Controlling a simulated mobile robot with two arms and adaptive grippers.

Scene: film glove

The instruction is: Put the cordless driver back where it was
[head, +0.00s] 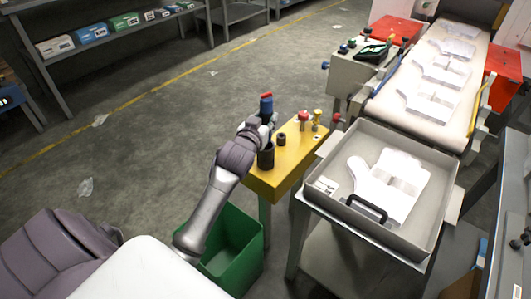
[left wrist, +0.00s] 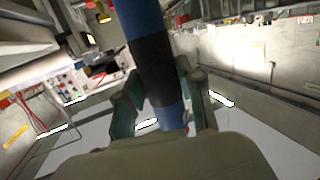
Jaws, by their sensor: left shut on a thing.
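The cordless driver (head: 266,105) is blue with a red end and stands roughly upright above the yellow stand (head: 262,182). My left gripper (head: 267,121) is shut on it. In the left wrist view the driver (left wrist: 152,62) shows as a blue shaft with a black band, between the two fingers (left wrist: 162,105). On the stand, a black open cup (head: 266,157) is in front of the gripper, and a smaller dark cup (head: 281,140) is to its right. The driver's lower end is hidden behind my gripper in the head view. My right gripper is not in view.
A red-topped item (head: 303,119) and a brass-coloured item (head: 316,118) stand at the right of the yellow stand. A green bin (head: 235,245) is below it. A grey tray (head: 436,205) with white sheets is close on the right, before a conveyor (head: 408,97). Floor at left is open.

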